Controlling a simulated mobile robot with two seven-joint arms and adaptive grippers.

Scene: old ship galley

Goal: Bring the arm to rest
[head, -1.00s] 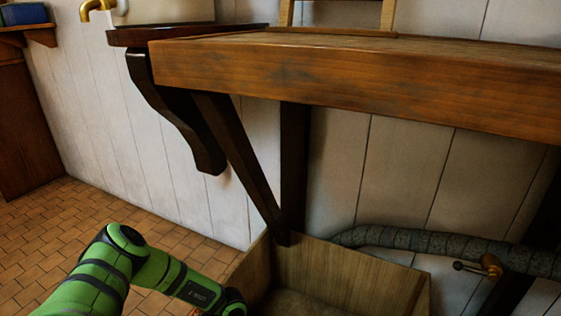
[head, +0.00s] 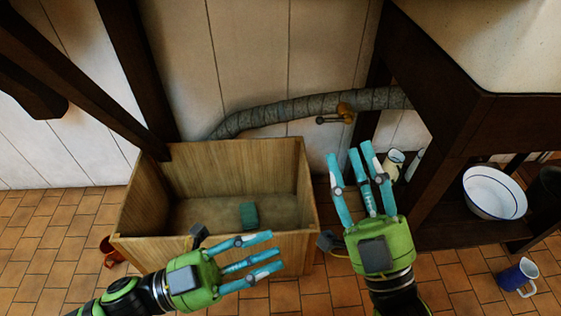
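My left gripper (head: 262,262) comes in from the lower left, its blue fingers spread apart in front of the wooden box's near wall. It is open and nothing shows between its fingers. My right gripper (head: 352,165) points up the picture, to the right of the box. Its fingers are spread and it holds nothing that I can see. The open wooden box (head: 235,150) stands on the floor by the wall. A small green block-like thing (head: 249,216) lies inside it.
A grey wrapped pipe (head: 290,110) with a brass valve (head: 345,113) runs along the wall. At right, a dark stand (head: 470,130) holds a white basin (head: 493,192). A blue jug (head: 518,276) and a red thing (head: 112,253) are on the tiled floor.

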